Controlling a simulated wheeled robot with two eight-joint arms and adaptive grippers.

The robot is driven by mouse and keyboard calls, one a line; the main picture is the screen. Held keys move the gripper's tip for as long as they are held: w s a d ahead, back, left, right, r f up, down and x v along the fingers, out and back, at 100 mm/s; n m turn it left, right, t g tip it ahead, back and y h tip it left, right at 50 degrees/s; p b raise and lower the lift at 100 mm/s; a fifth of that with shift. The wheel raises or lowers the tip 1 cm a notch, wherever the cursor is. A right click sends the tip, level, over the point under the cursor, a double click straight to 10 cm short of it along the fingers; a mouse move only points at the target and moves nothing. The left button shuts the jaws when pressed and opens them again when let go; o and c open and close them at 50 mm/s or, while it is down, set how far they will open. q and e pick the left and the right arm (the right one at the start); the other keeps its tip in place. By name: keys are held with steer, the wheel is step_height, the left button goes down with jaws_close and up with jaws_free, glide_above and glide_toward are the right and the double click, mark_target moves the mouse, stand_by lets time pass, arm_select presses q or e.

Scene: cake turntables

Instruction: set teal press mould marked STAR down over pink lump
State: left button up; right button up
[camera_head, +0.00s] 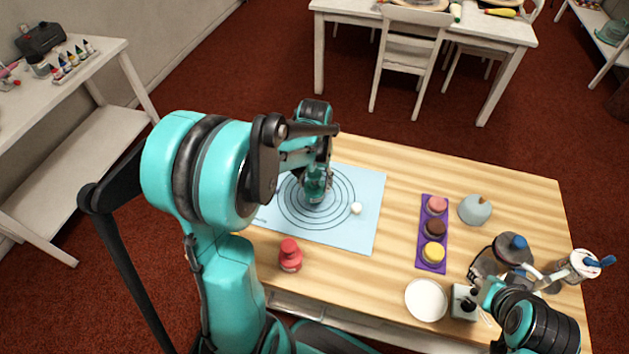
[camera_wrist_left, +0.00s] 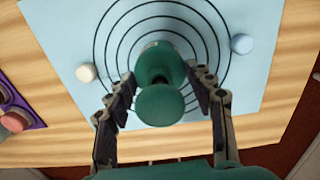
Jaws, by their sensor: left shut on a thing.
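The teal press mould (camera_head: 315,183) is upright over the rings of the pale blue mat (camera_head: 364,232). My left gripper (camera_head: 318,168) is shut on it. In the left wrist view, the mould's round knob (camera_wrist_left: 160,104) shows between the fingers of my left gripper (camera_wrist_left: 160,78). Its STAR mark is not legible. No pink lump shows on the mat; the mould and gripper hide the spot beneath them. I cannot tell whether the mould touches the mat. My right arm is at the lower right, and its finger state is unclear.
A white ball (camera_head: 356,208) and a blue ball (camera_wrist_left: 241,43) lie on the mat beside the mould. A red press mould (camera_head: 290,256) stands near the front edge. A purple tray (camera_head: 421,236) holds pink, brown and yellow rounds. A white dish (camera_head: 426,300) is at front right.

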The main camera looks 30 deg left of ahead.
arm_select(q)
steer(key=shift+f+b, duration=1)
steer(key=shift+f, duration=0.3)
steer(key=o, duration=1.7)
steer(key=shift+r+p, duration=2.75)
steer(key=shift+r, duration=0.8)
